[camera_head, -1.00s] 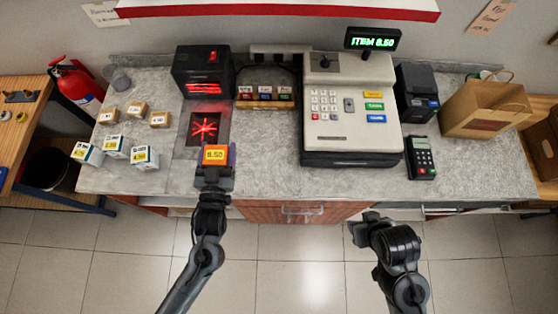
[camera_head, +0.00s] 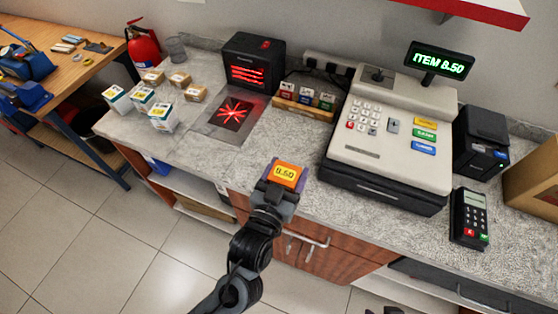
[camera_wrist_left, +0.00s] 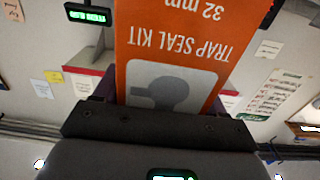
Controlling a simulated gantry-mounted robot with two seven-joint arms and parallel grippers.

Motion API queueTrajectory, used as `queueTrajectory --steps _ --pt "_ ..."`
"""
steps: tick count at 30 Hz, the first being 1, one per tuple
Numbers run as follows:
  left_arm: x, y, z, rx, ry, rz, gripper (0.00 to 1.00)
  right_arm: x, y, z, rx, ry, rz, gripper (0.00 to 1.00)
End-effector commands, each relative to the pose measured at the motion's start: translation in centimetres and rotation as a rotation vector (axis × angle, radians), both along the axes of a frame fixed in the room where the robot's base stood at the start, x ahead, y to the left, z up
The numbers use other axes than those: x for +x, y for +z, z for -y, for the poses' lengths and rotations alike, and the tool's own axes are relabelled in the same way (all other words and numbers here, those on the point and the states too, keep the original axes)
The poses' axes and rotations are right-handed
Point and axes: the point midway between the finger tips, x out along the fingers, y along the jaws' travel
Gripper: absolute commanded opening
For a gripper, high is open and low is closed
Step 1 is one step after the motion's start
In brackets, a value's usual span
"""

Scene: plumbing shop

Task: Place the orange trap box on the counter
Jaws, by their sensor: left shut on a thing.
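The orange trap box (camera_head: 287,172) has a yellow 8.50 label facing up in the head view. My left gripper (camera_head: 281,184) is shut on it, holding it at the counter's front edge, left of the cash register. Whether its underside touches the counter is hidden. In the left wrist view the orange box (camera_wrist_left: 172,50) shows "TRAP SEAL KIT 32 mm" upside down, above the dark gripper body. The grey speckled counter (camera_head: 340,215) runs behind and to both sides. Only a dark sliver of my right gripper (camera_head: 384,310) shows at the bottom edge.
The scanner (camera_head: 252,65) glows red over its plate (camera_head: 232,114). Several small boxes stand left of it. The cash register (camera_head: 390,140) and card terminal (camera_head: 470,216) are to the right.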

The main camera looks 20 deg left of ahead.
Motion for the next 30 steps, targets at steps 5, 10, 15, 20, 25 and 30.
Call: queueTrajectory --steps 5,10,15,20,25,30 --pt "1.7 -1.5 -1.5 0.007 0.002 0.002 0.32 0.0 -0.7 0.0 0.003 -0.001 0.002 0.43" --pt "4.3 -3.6 -3.8 0.008 0.002 0.001 0.32 0.0 -1.0 0.0 0.0 -0.001 0.001 0.43" --pt "6.7 -5.4 -6.0 0.005 0.002 0.002 0.32 0.0 -1.3 0.1 -0.004 0.002 0.001 0.43" --pt "8.1 -6.5 -7.2 0.002 0.0 0.001 0.32 -0.1 -1.5 0.3 -0.01 0.005 -0.001 0.43" --pt "8.6 -6.9 -7.7 0.0 0.001 0.001 0.32 -0.1 -1.6 0.3 -0.012 0.006 -0.001 0.43" --pt "8.6 -8.2 -7.6 0.0 0.0 -0.001 0.32 -0.1 -1.8 0.3 -0.01 0.004 -0.001 0.43"
